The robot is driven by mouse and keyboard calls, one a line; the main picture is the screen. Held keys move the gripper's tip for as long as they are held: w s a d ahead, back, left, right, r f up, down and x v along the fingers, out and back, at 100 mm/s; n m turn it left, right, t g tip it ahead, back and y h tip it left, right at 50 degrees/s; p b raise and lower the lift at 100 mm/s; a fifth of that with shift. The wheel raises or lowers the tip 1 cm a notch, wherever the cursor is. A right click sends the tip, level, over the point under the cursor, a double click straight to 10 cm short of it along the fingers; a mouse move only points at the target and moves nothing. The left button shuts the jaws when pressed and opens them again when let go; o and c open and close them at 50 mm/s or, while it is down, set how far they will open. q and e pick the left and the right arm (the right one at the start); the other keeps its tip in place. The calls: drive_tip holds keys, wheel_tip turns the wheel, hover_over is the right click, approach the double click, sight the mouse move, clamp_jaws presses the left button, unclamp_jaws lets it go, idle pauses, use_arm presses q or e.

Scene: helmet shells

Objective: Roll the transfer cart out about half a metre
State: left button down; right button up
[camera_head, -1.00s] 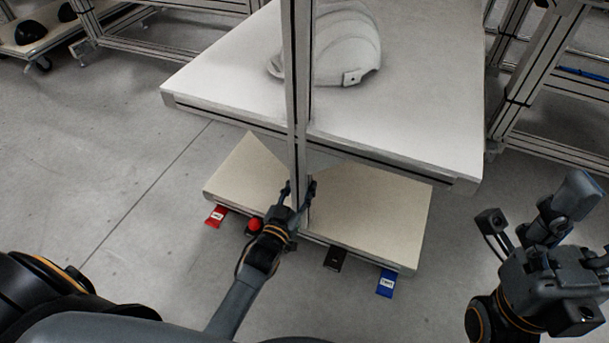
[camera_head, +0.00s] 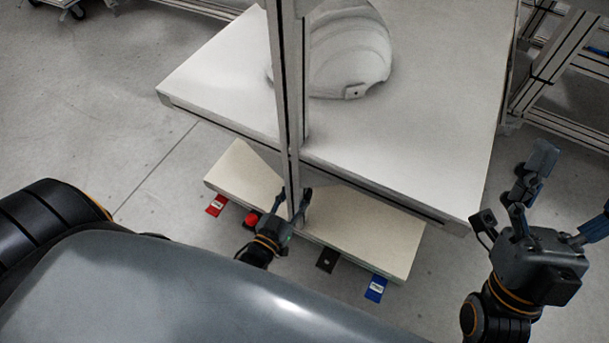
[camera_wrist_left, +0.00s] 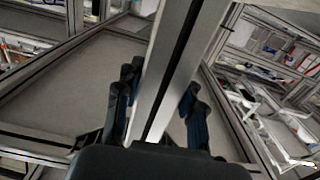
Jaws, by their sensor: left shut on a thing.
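The transfer cart has a pale top board (camera_head: 225,75), a lower shelf board (camera_head: 365,235) and a grey metal upright post (camera_head: 290,110) at its near side. A white helmet shell (camera_head: 345,50) rests on the top board, partly behind the post. My left gripper (camera_head: 293,203) is shut on the post near the lower shelf. In the left wrist view its fingers lie on both sides of the post (camera_wrist_left: 178,70). My right gripper (camera_head: 572,188) is open and empty, apart from the cart at the right.
Red (camera_head: 216,205), black (camera_head: 327,260) and blue (camera_head: 376,287) tabs and a red knob (camera_head: 252,218) stick out from the lower shelf's near edge. A metal rack (camera_head: 560,60) stands close behind the cart's right side. Grey floor (camera_head: 120,120) is clear at left.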

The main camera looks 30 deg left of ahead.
use_arm(q)
drive_tip(key=s+p, duration=0.1)
drive_tip(key=s, duration=0.2)
drive_tip(key=shift+s, duration=0.4)
use_arm(e)
drive_tip(key=w+f+g+h, duration=0.1)
drive_tip(key=w+f+g, duration=0.2)
drive_tip(key=w, duration=0.2)
drive_tip(key=shift+w+a+f+g+h, duration=0.2)
drive_tip(key=shift+a+f+g+h, duration=0.1)
drive_tip(key=shift+a+f+g, duration=0.15)
use_arm(q)
drive_tip(key=c, duration=0.8)
unclamp_jaws()
use_arm(e)
drive_tip(key=shift+r, duration=0.1)
use_arm(q)
approach(293, 201)
drive_tip(key=s, duration=0.3)
drive_tip(key=shift+s+a, duration=0.15)
drive_tip(key=shift+s, duration=0.25)
